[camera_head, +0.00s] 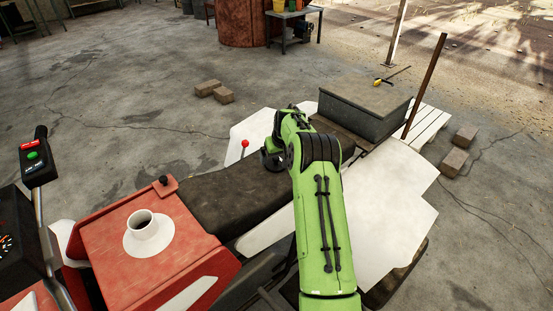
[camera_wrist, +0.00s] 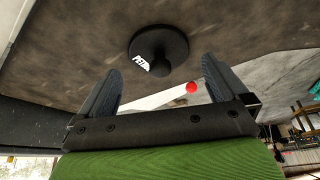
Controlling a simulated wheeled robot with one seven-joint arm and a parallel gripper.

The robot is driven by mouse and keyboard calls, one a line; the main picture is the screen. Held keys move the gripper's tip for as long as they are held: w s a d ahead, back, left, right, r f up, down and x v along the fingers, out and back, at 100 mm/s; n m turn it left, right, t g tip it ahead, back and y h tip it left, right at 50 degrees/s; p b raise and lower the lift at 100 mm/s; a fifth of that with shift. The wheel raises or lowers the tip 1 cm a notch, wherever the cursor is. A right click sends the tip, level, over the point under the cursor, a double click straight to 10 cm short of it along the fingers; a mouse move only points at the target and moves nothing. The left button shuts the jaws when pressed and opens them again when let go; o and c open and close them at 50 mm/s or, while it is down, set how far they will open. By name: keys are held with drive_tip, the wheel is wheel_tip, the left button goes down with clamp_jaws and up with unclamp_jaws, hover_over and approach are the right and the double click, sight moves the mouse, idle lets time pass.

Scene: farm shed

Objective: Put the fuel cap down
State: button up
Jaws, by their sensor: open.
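The fuel cap (camera_wrist: 160,45) is black and round with a knob and white lettering, partly cut off by the knob. It rests on a dark brown surface that looks like the long seat (camera_head: 222,190). In the wrist view it sits just beyond and between the fingertips of my gripper (camera_wrist: 161,66). The fingers are apart and hold nothing. In the camera_head view my gripper (camera_head: 271,158) is low over the seat's far end, and I cannot make out the cap there. The open white filler neck (camera_head: 148,228) stands on the red tractor hood (camera_head: 110,240).
A red-knobbed lever (camera_head: 244,145) stands close beside the seat; its red ball shows in the wrist view (camera_wrist: 191,88). A grey box (camera_head: 365,105) and a leaning post (camera_head: 425,85) stand past the arm. Bricks (camera_head: 214,91) lie on the open concrete floor.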

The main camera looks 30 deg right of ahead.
drive_tip(key=d+v, duration=0.1)
drive_tip(key=v, duration=0.8)
drive_tip(key=s+a+r+n, duration=0.1)
drive_tip(key=s+a+r, duration=0.7)
drive_tip(key=a, duration=0.2)
drive_tip(key=s+a+r+n, duration=0.1)
drive_tip(key=s+a+r, duration=0.65)
drive_tip(key=a, duration=0.25)
drive_tip(key=s+a+f, duration=0.1)
drive_tip(key=s+a, duration=0.3)
drive_tip(key=s, duration=0.6)
drive_tip(key=s+a+f+t+y, duration=0.1)
drive_tip(key=s+a, duration=0.3)
drive_tip(key=s, duration=0.5)
drive_tip(key=shift+s+n+p, duration=0.35)
drive_tip(key=shift+s+n, duration=0.05)
